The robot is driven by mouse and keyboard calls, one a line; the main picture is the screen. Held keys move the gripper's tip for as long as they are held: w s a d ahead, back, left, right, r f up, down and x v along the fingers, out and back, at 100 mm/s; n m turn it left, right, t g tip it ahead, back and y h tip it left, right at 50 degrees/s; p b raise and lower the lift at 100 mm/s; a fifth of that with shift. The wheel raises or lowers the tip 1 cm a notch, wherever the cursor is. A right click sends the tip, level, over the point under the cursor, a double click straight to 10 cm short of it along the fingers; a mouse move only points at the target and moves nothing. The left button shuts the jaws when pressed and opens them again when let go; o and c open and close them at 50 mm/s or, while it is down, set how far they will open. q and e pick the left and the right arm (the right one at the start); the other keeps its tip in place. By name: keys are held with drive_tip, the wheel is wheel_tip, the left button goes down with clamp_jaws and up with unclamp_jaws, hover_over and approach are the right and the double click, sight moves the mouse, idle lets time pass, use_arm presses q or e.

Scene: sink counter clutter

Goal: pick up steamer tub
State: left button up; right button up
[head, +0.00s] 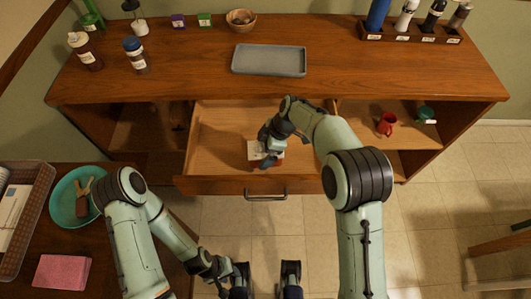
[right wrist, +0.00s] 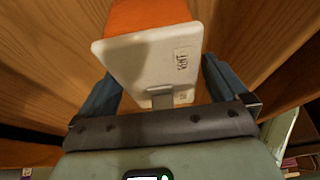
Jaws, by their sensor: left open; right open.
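A white block-shaped thing with an orange part, which I take for the steamer tub (head: 254,149), is in the open drawer. In the right wrist view its pale face (right wrist: 150,62) carries a small printed label and a grey clip-like tab. My right gripper (head: 268,157) is over it in the drawer. The right gripper (right wrist: 165,95) is open, with one blue finger on each side of the white part and no clear grip. The arm hides part of the thing in the head view. My left gripper (head: 226,284) is open, low in the picture, away from the drawer.
The wooden drawer (head: 220,125) is pulled out, mostly bare. A grey tray (head: 270,60), bottles (head: 136,57) and a bowl (head: 241,20) stand on the counter above. A red mug (head: 386,124) is on the right shelf.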

drive_tip(key=shift+c, duration=0.3)
drive_tip(key=c, duration=1)
drive_tip(key=shift+c, duration=0.2)
drive_tip(key=shift+r, duration=0.2)
